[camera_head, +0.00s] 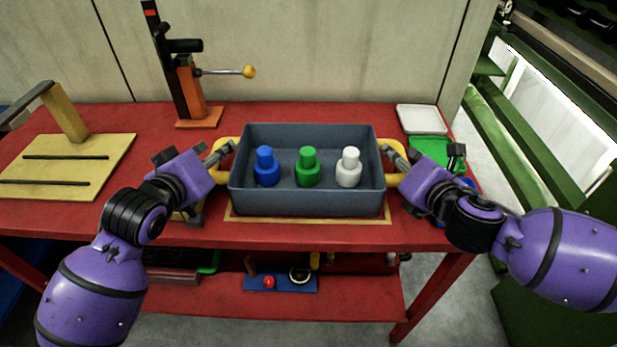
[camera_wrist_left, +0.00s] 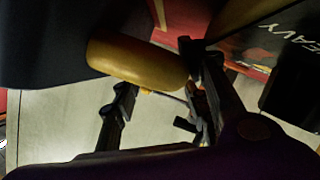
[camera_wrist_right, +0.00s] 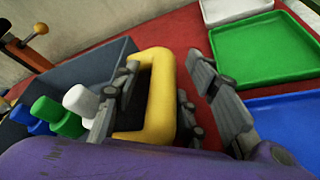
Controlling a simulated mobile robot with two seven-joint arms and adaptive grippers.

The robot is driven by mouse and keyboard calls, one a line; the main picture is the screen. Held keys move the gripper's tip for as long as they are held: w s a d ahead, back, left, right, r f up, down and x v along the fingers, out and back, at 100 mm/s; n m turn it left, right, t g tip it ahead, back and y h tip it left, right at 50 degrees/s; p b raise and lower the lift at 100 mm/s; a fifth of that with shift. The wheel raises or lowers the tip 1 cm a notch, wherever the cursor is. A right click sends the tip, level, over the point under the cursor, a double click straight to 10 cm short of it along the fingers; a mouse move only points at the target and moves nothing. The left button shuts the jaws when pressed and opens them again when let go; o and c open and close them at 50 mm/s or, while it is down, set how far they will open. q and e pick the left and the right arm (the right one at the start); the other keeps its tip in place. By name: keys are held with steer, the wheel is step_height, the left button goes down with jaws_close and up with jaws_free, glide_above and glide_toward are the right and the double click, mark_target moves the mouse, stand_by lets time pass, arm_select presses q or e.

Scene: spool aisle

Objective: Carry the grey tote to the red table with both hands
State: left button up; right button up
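The grey tote (camera_head: 308,203) is on the red table (camera_head: 120,119), over a yellow-edged outline (camera_head: 310,219). It looks level and holds a blue bottle (camera_head: 266,168), a green bottle (camera_head: 307,168) and a white bottle (camera_head: 348,169), all upright. My left gripper (camera_head: 221,152) is at the tote's left yellow handle (camera_wrist_left: 138,65); in the left wrist view its fingers are apart near the handle. My right gripper (camera_head: 396,156) is at the right yellow handle (camera_wrist_right: 163,88); its fingers are spread either side of the handle, one inside the loop. Contact under the tote is hidden.
An orange and black stand with a lever (camera_head: 191,90) is behind left. A yellow slotted fixture (camera_head: 62,168) lies at far left. Green (camera_head: 428,148) and white (camera_head: 422,119) trays are at right. A lower shelf (camera_head: 340,303) holds small items. A wall is behind.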

steer(key=shift+d, duration=0.15)
steer(key=shift+s, duration=0.25)
arm_select(q)
steer(key=v, duration=1.2)
arm_select(e)
steer(key=v, duration=1.1)
steer(key=shift+s+r, duration=0.15)
steer(key=shift+s, duration=0.1)
